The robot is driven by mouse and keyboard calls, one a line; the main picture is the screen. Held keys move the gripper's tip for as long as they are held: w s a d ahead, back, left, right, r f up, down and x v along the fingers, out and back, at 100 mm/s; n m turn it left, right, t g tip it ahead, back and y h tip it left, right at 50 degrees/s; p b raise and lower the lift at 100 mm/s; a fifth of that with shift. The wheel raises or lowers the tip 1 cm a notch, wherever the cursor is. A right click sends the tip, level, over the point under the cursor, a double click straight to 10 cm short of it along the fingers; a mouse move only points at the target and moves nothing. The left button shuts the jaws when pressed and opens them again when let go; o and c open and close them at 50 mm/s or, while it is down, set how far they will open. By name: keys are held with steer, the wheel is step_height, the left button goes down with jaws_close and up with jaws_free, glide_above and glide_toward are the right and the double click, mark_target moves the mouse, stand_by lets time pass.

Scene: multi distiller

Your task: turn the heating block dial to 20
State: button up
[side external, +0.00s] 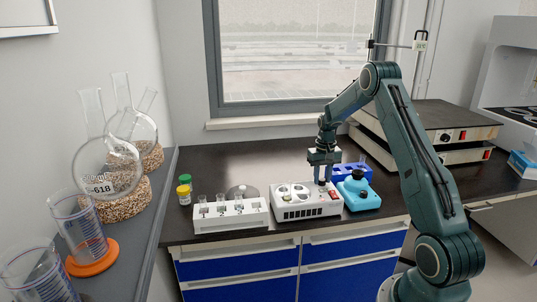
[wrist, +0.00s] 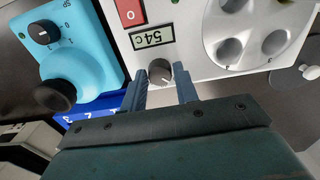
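The heating block (side external: 304,212) is a white box on the dark bench. In the wrist view its white top (wrist: 195,40) carries a red switch (wrist: 130,12), a display (wrist: 152,37) that seems to read 54 C, and a round tube holder. Its dial (wrist: 159,72) is a small grey knob below the display. My gripper (side external: 322,182) points down at the block's right end. In the wrist view my gripper (wrist: 160,75) has one finger on either side of the dial. The fingers are apart, with small gaps seeming to show beside the knob. The knob's scale is not readable.
A light-blue mixer (side external: 357,192) with a black cup stands close to the block's right. A blue rack (side external: 348,171) is behind it. The bench behind is mostly clear.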

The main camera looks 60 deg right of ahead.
mark_target(322, 179)
steer(key=o, duration=0.3)
steer(key=shift+o, duration=0.2)
step_height(322, 179, up, 14)
stand_by(0.6)
